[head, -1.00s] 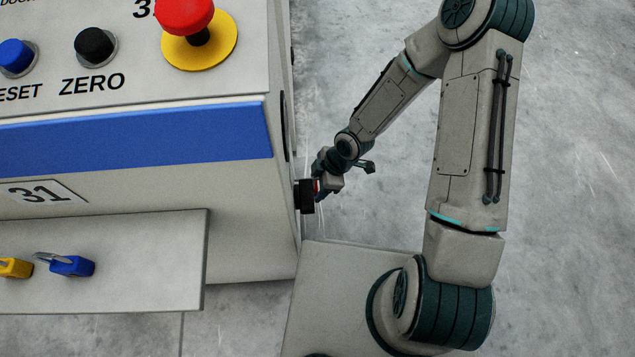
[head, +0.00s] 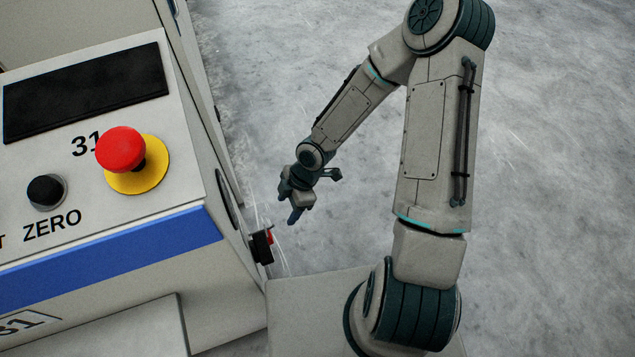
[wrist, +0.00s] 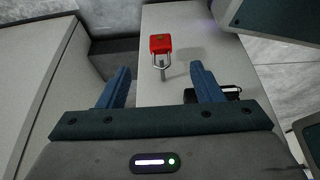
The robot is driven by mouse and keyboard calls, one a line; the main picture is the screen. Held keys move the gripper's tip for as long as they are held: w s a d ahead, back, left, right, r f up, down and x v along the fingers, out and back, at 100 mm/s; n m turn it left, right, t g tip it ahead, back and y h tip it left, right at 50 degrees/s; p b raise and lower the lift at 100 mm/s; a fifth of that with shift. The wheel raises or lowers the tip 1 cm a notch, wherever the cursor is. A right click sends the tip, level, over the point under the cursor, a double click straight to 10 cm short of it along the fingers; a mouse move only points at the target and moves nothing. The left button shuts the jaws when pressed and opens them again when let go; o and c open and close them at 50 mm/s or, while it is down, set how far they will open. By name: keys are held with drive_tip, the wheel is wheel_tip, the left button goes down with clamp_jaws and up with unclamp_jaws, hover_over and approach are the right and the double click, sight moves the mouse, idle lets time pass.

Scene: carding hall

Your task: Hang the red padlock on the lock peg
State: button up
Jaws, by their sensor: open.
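The red padlock (wrist: 160,44) is ahead of my gripper in the wrist view, apart from the fingers. Its grey shackle reaches toward a short grey lock peg (wrist: 162,72) and appears to be around it; the exact contact is too small to tell. In the head view a small red patch (head: 270,235) shows beside the black box on the machine's side. My gripper (wrist: 160,68) is open and empty, its two blue fingers spread to either side of the peg's line. In the head view my gripper (head: 296,214) is clear of the machine's side, up and right of the box.
The black box (head: 262,247) sticks out of the machine's side; a dark box also shows by my right finger (wrist: 222,94). The control panel (head: 90,125) carries a red mushroom button (head: 121,149). Open grey floor (head: 560,190) lies to the right.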

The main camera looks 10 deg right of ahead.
drive_tip(key=d+r+m+t+h, duration=0.1)
drive_tip(key=d+r+m+h, duration=0.5)
drive_tip(key=d+r+m, duration=0.6)
drive_tip(key=s+d+r+m+t+y, duration=0.1)
drive_tip(key=s+d+r+m, duration=0.1)
drive_tip(key=s+r+m, duration=0.45)
drive_tip(key=s+d+r+m+y, duration=0.1)
drive_tip(key=s+d+r+m, duration=0.15)
drive_tip(key=r, duration=0.75)
wheel_tip(320, 180, up, 29)
drive_tip(key=t+p, duration=0.1)
drive_tip(key=p, duration=2.6)
drive_tip(key=shift+a+r+t, duration=0.15)
drive_tip(key=shift+a+t, duration=0.15)
drive_tip(key=shift+o, duration=0.4)
drive_tip(key=shift+r+p, duration=0.55)
